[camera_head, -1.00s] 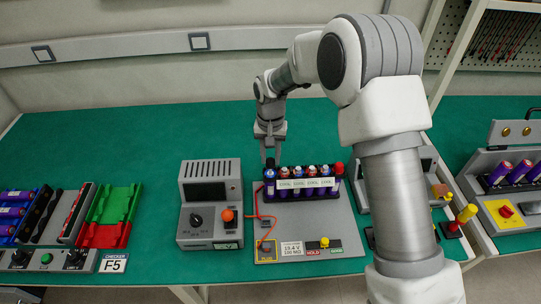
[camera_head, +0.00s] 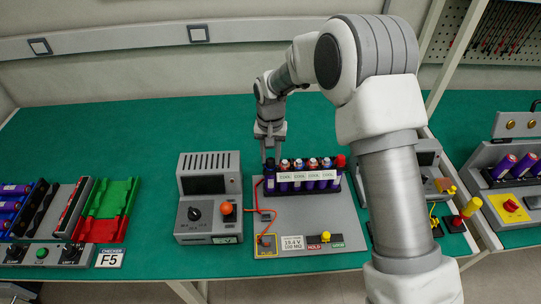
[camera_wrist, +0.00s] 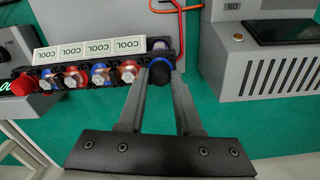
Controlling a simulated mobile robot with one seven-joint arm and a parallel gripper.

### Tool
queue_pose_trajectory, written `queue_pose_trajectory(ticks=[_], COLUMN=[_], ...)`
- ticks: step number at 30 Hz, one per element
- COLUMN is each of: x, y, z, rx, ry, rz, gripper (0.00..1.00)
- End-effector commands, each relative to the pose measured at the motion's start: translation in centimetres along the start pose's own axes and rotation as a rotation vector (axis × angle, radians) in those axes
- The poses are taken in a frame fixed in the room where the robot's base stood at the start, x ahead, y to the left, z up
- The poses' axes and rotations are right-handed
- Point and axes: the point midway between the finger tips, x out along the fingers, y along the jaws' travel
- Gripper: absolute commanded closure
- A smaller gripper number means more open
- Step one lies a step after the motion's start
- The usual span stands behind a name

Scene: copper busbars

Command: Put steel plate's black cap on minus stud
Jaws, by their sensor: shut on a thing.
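My gripper (camera_head: 269,160) reaches down over the left end of the battery row on the grey steel plate (camera_head: 355,218). In the wrist view its two fingers (camera_wrist: 161,72) are shut on the black cap (camera_wrist: 161,77), which shows dark with a blue edge around it. The cap is at the end post of the row. The minus stud itself is hidden under the cap and fingers, so I cannot tell how far the cap sits on it. A red cap (camera_head: 340,161) is at the row's other end; it also shows in the wrist view (camera_wrist: 23,84).
Purple cells (camera_head: 308,184) carry COOL labels between the end caps. A grey meter (camera_head: 209,198) with an orange knob stands close left, with a red wire running to the plate. A yellow-framed square (camera_head: 266,243) and a yellow HOLD switch (camera_head: 325,237) are at the plate's front.

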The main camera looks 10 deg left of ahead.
Motion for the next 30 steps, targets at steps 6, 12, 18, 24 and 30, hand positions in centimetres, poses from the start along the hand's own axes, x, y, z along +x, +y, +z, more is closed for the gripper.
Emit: queue_pose_trajectory(ticks=[6,12,18,24,30], x=[0.25,0.26,0.26,0.28,-0.10], y=[0.00,0.00,0.06,0.18,0.25], z=[0.00,0.00,0.00,-0.01,-0.04], rx=[0.000,0.000,0.000,0.001,0.002], ry=[0.000,0.000,0.000,-0.001,-0.001], rz=[0.000,0.000,0.001,0.003,0.004], gripper=[1.00,0.48,0.31,0.31,0.31])
